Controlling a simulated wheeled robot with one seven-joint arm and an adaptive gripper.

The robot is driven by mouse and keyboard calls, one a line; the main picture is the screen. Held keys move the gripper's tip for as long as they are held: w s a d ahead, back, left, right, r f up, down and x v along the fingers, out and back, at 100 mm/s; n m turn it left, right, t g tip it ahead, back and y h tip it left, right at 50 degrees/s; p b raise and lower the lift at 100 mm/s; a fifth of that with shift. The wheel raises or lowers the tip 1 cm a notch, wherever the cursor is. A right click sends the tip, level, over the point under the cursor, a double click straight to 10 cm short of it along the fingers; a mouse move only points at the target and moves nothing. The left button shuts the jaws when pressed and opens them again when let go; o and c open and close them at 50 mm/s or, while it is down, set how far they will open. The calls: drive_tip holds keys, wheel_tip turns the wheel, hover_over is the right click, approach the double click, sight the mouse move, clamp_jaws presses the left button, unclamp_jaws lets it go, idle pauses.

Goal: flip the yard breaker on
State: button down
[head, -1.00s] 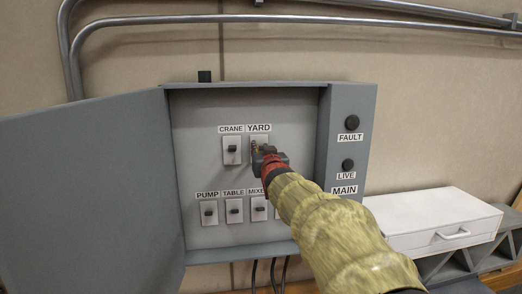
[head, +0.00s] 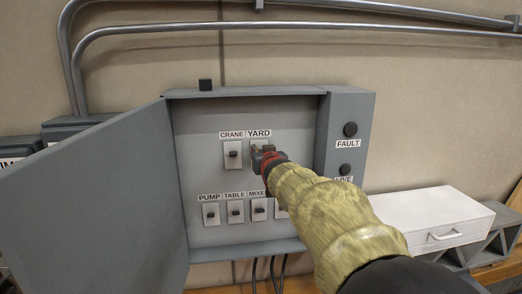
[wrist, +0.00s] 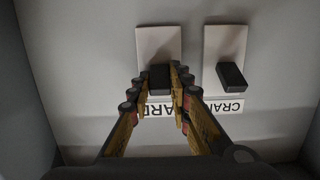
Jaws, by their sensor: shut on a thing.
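The yard breaker, a dark lever on a white plate (wrist: 159,40), sits under the YARD label (head: 259,134) in the upper row of the open grey panel (head: 215,110). In the wrist view its dark lever (wrist: 159,78) is between the fingertips. My gripper (wrist: 158,72) is shut on that lever, with a finger on each side. In the head view my gripper (head: 264,158) covers much of the yard breaker. I cannot tell the lever's on or off position for sure.
The crane breaker (head: 233,154) is close beside, at the left in the head view. PUMP (head: 211,214), TABLE (head: 235,211) and MIXER (head: 258,209) breakers sit below. The panel door (head: 90,200) stands open at left. A white drawer box (head: 430,220) is at right.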

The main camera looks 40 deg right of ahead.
drive_tip(key=c, duration=1.8)
unclamp_jaws()
drive_tip(key=shift+o, duration=0.8)
drive_tip(key=v, duration=1.2)
drive_tip(key=shift+f, duration=0.1)
